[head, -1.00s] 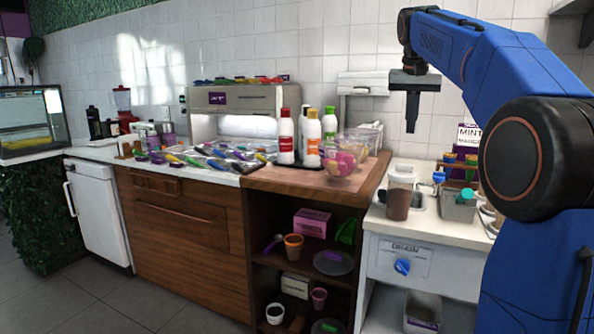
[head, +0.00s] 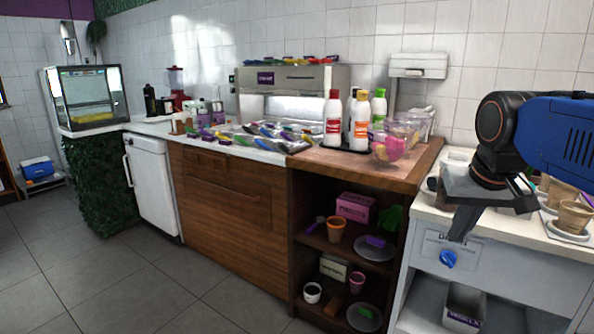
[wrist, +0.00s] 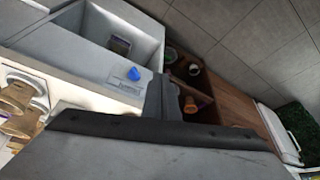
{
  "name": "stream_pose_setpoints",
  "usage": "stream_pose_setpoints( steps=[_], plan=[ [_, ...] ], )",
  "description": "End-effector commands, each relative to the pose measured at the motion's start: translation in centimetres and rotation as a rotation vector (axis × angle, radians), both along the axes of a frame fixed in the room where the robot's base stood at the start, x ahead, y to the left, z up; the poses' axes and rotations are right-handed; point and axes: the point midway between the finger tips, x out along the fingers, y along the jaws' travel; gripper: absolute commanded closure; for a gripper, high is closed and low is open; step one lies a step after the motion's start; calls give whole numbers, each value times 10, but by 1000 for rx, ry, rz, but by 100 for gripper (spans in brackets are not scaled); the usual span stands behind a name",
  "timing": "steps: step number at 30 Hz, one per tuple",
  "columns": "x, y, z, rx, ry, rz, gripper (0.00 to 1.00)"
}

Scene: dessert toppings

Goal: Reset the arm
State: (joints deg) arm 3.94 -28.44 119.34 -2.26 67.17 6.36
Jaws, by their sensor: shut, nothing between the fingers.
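My gripper (head: 463,222) is at the right of the head view, pointing down in front of the white counter unit with the blue knob. Its fingers are together and nothing shows between them. In the wrist view the shut fingers (wrist: 161,98) stick up from the dark gripper body, with the white unit's front and the floor beyond. My blue arm comes in from the right edge of the head view.
A wooden counter (head: 390,171) holds bottles (head: 360,122) and a clear bowl (head: 393,146). Open shelves below hold a pink box (head: 355,207) and an orange cup (head: 336,229). Cups (head: 573,216) stand on the white counter at right. The floor (head: 150,290) at left is clear.

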Motion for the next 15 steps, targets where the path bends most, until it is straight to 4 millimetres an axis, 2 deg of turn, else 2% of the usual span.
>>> stream_pose_setpoints(
  steps=[1, 3, 9, 12, 15],
  plan=[
    [-18, 5, -18, 0, -4, 21, 100],
    [-38, 12, -44, -1, -7, 51, 100],
    [-92, 26, -114, -3, -20, 123, 100],
    [-110, 30, -141, -5, -25, 150, 100],
    [-122, 32, -158, -6, -27, 166, 100]
  ],
)
